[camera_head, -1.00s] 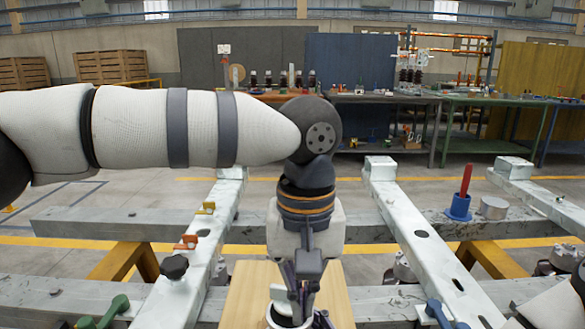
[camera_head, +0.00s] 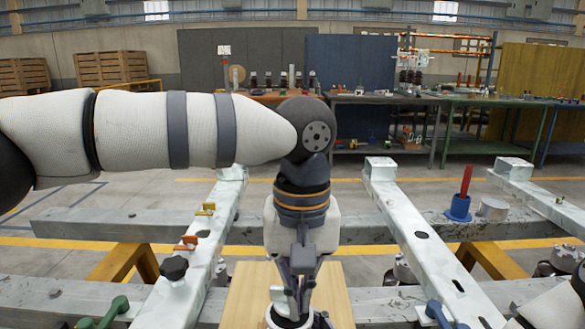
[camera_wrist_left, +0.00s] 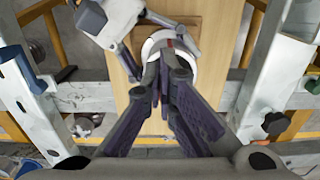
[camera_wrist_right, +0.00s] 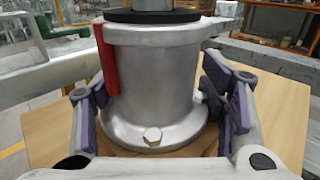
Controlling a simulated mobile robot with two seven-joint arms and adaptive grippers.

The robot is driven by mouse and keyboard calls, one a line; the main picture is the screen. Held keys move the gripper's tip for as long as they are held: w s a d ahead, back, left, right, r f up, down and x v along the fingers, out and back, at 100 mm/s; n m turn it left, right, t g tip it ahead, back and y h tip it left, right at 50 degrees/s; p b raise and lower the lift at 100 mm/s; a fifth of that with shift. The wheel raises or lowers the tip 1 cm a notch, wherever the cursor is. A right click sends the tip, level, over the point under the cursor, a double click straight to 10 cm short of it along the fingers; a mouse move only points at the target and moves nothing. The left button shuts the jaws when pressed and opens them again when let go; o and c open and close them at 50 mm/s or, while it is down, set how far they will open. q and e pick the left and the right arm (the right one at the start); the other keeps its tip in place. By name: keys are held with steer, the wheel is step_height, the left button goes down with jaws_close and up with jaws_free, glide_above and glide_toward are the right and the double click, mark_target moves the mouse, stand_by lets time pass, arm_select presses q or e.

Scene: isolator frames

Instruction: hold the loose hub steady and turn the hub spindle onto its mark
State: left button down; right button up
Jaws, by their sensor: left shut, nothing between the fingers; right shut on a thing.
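The loose hub (camera_wrist_right: 155,75) is a pale metal cylinder with a flanged foot, a bolt and a red stripe (camera_wrist_right: 107,62) on its side. It stands upright on a wooden board (camera_wrist_right: 45,125). Its white rim (camera_wrist_left: 150,48) shows from above in the left wrist view, with a small red mark near the top. The grey spindle (camera_wrist_right: 155,5) rises from a black ring on top of the hub. My left gripper (camera_head: 292,308) points down over the hub top, shut and empty; its fingertips hide most of the spindle. My right gripper (camera_wrist_right: 160,100) is shut around the hub's lower body.
Pale frame beams (camera_head: 415,235) run on both sides of the board. A blue holder with a red handle (camera_head: 461,200) and a metal cylinder (camera_head: 493,208) stand on the rear beam at right. A black knob (camera_head: 174,267) sits on the left beam. Workbenches stand far behind.

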arm_select(q)
steer(key=shift+a, duration=0.2)
steer(key=shift+s+a, duration=0.15)
steer(key=shift+a, duration=0.95)
steer(key=shift+a, duration=0.1)
steer(key=shift+s+a, duration=0.15)
steer(key=shift+s, duration=0.05)
step_height(320, 180, up, 6)
glide_above(276, 298)
steer(key=s, duration=0.4)
steer(key=shift+w+d, duration=0.2)
steer(key=shift+w, duration=0.05)
